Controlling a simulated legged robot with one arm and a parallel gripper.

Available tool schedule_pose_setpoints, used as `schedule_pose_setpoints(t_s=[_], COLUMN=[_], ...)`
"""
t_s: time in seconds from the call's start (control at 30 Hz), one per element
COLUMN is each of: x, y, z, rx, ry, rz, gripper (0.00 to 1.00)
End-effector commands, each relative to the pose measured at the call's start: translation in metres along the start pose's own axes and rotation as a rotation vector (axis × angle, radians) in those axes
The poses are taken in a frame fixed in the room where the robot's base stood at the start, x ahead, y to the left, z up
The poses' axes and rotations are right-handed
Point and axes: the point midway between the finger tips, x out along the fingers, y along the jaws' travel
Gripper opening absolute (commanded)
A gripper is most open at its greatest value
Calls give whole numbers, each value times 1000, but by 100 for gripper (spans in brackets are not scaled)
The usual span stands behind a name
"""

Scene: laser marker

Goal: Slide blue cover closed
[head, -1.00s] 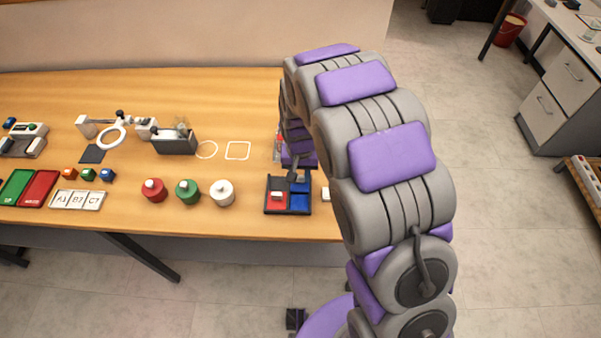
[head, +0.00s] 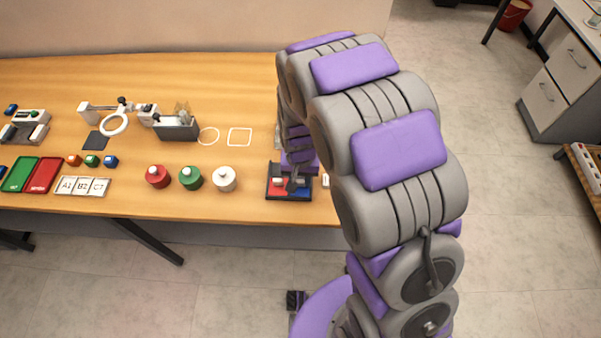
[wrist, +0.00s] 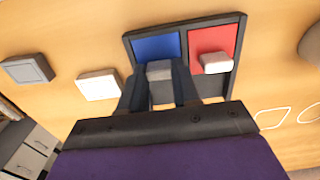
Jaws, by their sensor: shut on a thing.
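A dark two-bay holder (head: 288,197) sits on the table near its front edge. It has a blue cover (wrist: 155,46) and a red cover (wrist: 213,38), side by side. In the wrist view, the blue cover's pale grey handle (wrist: 159,70) is between the two fingers of my gripper (wrist: 158,80). My gripper (head: 292,184) is shut on this handle. The red cover has its own white handle (wrist: 214,62), apart from my fingers. In the head view my gripper and arm hide part of the blue cover. My fingers hide the lower part of its bay in the wrist view.
A white block (wrist: 98,84) and a grey square piece (wrist: 27,69) lie beside the holder. Red (head: 158,176), green (head: 191,177) and white (head: 224,179) round knobs stand left of it in the head view. Open wood lies between them.

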Motion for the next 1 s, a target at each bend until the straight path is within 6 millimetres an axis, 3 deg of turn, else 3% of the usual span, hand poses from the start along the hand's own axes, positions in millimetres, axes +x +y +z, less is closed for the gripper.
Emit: schedule_pose_setpoints(t_s=[0.07,0.1,0.33,0.67,0.87,1.0], x=[2,2,2,-4,-34,-67], y=[0,0,0,1,0,-1], z=[4,4,2,0,0,-2], rx=[1,1,0,0,0,0], ry=[-11,-11,-8,-4,-2,3], rz=[2,2,2,0,0,-1], gripper=[0,35,57,57,57,57])
